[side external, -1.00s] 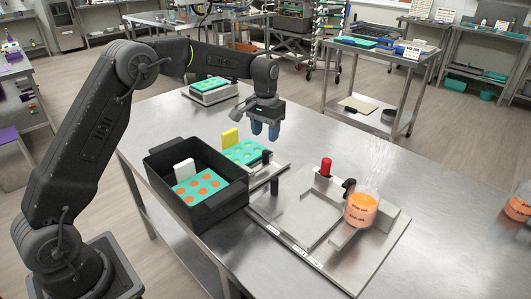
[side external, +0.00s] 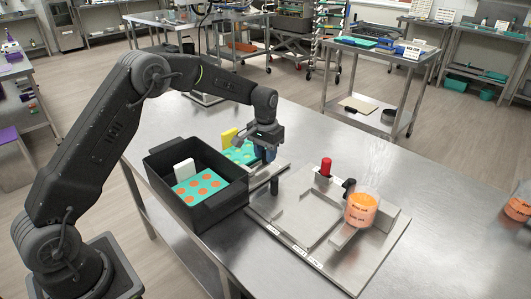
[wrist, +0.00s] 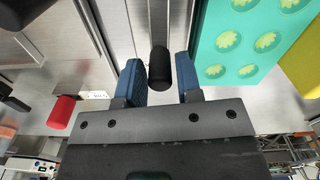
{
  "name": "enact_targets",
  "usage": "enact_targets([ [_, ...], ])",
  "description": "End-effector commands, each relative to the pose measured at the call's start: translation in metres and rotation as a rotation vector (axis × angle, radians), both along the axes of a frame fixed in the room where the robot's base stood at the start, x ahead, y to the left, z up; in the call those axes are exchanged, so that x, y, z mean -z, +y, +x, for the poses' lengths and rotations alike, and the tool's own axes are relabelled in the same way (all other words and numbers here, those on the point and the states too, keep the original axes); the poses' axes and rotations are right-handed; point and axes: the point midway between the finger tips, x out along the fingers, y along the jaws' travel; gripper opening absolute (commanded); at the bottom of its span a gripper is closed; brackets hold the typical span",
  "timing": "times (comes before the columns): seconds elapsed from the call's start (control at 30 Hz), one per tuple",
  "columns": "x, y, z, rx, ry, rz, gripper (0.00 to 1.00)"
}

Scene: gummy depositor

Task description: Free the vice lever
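The black vice lever (wrist: 159,68) stands between my gripper's two blue fingers in the wrist view. My gripper (wrist: 160,80) is open around it, with a narrow gap on the right; I cannot tell whether the left finger touches it. In the side view my gripper (side external: 264,154) is low over the vice and hides the lever. The vice holds a teal mold (side external: 238,153), which also shows at the right of the wrist view (wrist: 240,45) with pale star-shaped cavities. A yellow block (side external: 228,137) is beside the mold.
A black bin (side external: 217,208) with a filled teal mold (side external: 196,187) stands close left of the vice. A metal fixture (side external: 300,222) with a red knob (side external: 326,168) and an orange-filled beaker (side external: 361,210) is to the right. Bare table lies behind.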

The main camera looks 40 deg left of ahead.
Motion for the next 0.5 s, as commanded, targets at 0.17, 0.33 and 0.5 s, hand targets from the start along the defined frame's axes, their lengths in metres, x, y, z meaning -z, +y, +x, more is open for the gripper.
enact_targets([
  [0.17,-0.0004,0.0000,0.0001,0.000,0.000,0.000,0.15],
  [0.33,-0.0005,0.0000,0.0001,0.000,0.000,0.000,0.00],
  [0.5,-0.0006,0.0001,0.0001,0.000,0.000,0.000,0.00],
])
